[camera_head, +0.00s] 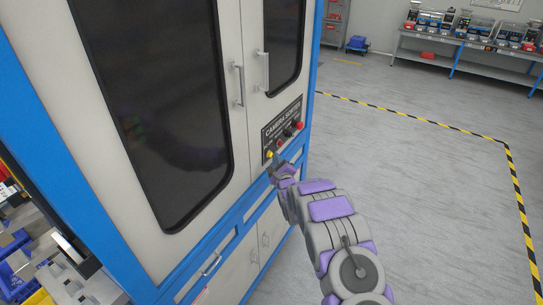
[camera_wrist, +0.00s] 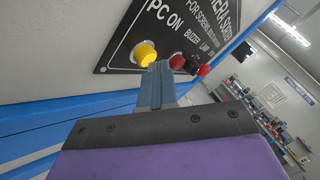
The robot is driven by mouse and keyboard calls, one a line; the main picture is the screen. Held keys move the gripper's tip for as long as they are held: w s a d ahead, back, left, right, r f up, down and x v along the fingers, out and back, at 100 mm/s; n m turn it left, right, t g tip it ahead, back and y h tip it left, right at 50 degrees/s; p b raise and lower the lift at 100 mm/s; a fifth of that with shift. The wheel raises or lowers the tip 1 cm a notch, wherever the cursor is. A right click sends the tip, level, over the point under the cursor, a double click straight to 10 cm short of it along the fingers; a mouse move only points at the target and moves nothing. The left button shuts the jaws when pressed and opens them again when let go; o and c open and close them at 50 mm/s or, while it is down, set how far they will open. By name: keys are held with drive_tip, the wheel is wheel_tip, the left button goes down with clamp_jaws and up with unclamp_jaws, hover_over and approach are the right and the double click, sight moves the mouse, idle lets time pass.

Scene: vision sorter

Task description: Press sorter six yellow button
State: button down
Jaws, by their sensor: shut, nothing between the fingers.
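The yellow button (camera_head: 270,155) sits at the lower left of the black control panel (camera_head: 272,128) on the white and blue sorter cabinet (camera_head: 235,190). In the wrist view the yellow button (camera_wrist: 145,54) is large, beside the "PC ON" label. My gripper (camera_head: 277,157) is shut and empty, with its fingertips right by the yellow button. In the wrist view the fingertips (camera_wrist: 160,66) overlap the button's lower right edge. I cannot tell whether they touch it. The number of the sorter is not readable.
Red and black buttons (camera_wrist: 190,62) sit right of the yellow one on the same panel. Cabinet door handles (camera_head: 239,84) stick out above. Open grey floor (camera_head: 420,170) lies to the right, with yellow-black tape. A workbench (camera_head: 470,50) stands far back.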

drive_tip(key=shift+s+d+p, duration=0.4)
drive_tip(key=shift+s+d, duration=0.05)
drive_tip(key=shift+d, duration=0.1)
drive_tip(key=shift+s+d+p, duration=0.5)
drive_tip(key=shift+s+d, duration=0.25)
drive_tip(key=shift+d, duration=0.3)
drive_tip(key=shift+s+d+p, duration=0.5)
drive_tip(key=shift+s+d, duration=0.25)
drive_tip(key=shift+d, duration=0.25)
